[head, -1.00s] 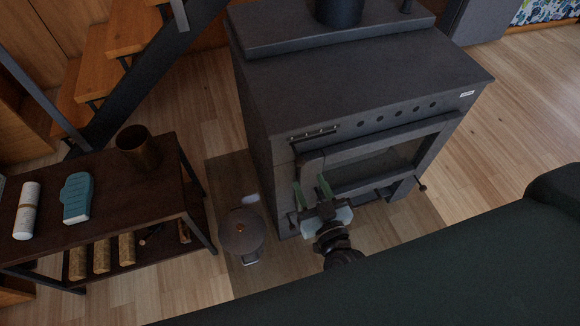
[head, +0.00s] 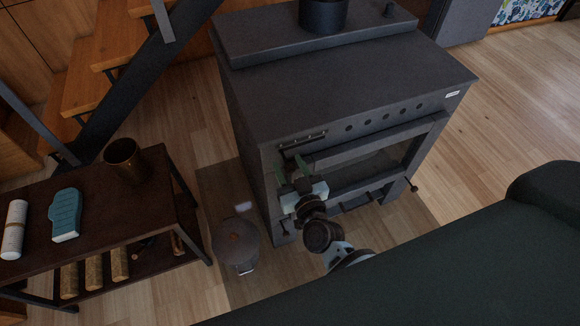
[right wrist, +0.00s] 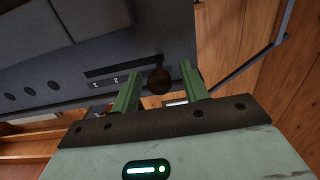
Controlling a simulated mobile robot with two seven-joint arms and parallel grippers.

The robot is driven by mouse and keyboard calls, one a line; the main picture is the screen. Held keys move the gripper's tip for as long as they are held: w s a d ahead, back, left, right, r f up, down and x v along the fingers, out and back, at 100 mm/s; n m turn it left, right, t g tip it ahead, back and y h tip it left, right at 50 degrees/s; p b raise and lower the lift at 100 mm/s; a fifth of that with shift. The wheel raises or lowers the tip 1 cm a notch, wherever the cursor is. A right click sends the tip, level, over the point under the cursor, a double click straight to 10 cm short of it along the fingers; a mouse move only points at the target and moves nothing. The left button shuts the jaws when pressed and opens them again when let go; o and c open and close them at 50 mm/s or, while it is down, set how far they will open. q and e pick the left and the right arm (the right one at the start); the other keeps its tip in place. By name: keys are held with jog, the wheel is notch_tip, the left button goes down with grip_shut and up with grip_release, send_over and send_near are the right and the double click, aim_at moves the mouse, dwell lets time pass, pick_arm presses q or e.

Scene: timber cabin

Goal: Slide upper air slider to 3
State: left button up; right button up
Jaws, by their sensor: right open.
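The upper air slider's slot is a dark strip (head: 303,142) high on the left of the stove front. A round dark brown knob (right wrist: 159,80) shows by the slot's right end there. My right gripper (head: 291,165) is open just below the slot's left end in the head view. Its green fingers stand on either side of the knob in the wrist view, with gaps visible. Whether they touch it I cannot tell. My left gripper is not in view.
The dark stove (head: 340,95) has a row of round holes right of the slot and a door with a handle (head: 412,187). A round lidded pot (head: 236,241) stands on the floor left of it. A low shelf table (head: 90,215) is farther left.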

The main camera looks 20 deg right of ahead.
grip_shut()
jog(key=d, duration=1.2)
jog(key=shift+w+d, duration=0.2)
jog(key=shift+d, duration=0.05)
grip_release()
jog(key=shift+d, duration=0.1)
